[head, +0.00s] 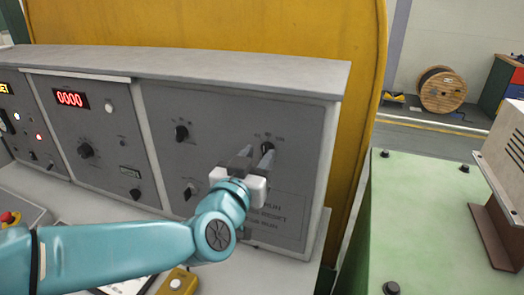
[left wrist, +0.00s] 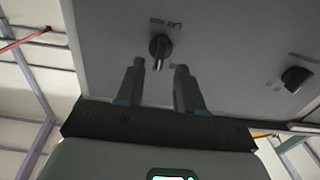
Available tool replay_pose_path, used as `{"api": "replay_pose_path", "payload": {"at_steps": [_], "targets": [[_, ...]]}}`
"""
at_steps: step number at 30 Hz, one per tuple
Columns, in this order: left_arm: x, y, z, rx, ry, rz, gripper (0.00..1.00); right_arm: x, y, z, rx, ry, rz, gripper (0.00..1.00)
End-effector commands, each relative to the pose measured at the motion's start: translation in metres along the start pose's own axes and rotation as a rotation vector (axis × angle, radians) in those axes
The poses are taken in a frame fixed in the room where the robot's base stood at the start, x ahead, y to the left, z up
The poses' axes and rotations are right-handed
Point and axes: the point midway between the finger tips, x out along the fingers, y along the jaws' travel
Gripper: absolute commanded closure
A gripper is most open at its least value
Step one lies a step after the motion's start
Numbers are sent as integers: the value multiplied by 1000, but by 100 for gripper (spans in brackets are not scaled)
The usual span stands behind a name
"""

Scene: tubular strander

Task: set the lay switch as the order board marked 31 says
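The lay switch (head: 268,146) is a dark rotary knob at the upper right of the grey control panel. In the left wrist view the lay switch (left wrist: 160,47) shows a pale pointer line, under lettering that reads "LAY mm". My left gripper (head: 258,153) is at the knob, and its fingers partly cover it in the head view. In the left wrist view the left gripper (left wrist: 160,68) is open, with one fingertip on each side of the knob's lower end; contact cannot be told. No board marked 31 can be made out. My right gripper is out of view.
Other dark knobs (head: 182,132) sit on the same panel, one also at right in the left wrist view (left wrist: 297,77). A red display (head: 70,99) reads 0000. A yellow button box (head: 178,283) lies in front. A green machine (head: 440,215) stands at right.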

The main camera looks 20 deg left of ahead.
Motion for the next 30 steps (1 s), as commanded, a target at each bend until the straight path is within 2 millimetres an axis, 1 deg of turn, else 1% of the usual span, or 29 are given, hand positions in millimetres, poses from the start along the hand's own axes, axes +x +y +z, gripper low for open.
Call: {"api": "replay_pose_path", "payload": {"at_steps": [1, 3, 6, 14, 15, 18, 25, 30], "targets": [[8, 1, 0, 2, -2, 1, 63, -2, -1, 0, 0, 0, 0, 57], [15, 2, 0, 2, -1, 1, 63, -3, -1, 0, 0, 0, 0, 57], [21, 2, 0, 0, 0, 0, 63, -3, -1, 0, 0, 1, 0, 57], [23, 2, 0, 1, 0, 1, 63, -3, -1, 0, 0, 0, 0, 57], [23, 2, 0, 1, 0, 1, 69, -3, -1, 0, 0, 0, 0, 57], [23, 2, 0, 1, 0, 1, 100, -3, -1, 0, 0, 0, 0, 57], [22, 2, 0, -3, 0, 1, 100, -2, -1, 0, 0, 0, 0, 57], [22, 2, 2, -39, 1, 2, 100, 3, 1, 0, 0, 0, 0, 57]]}}
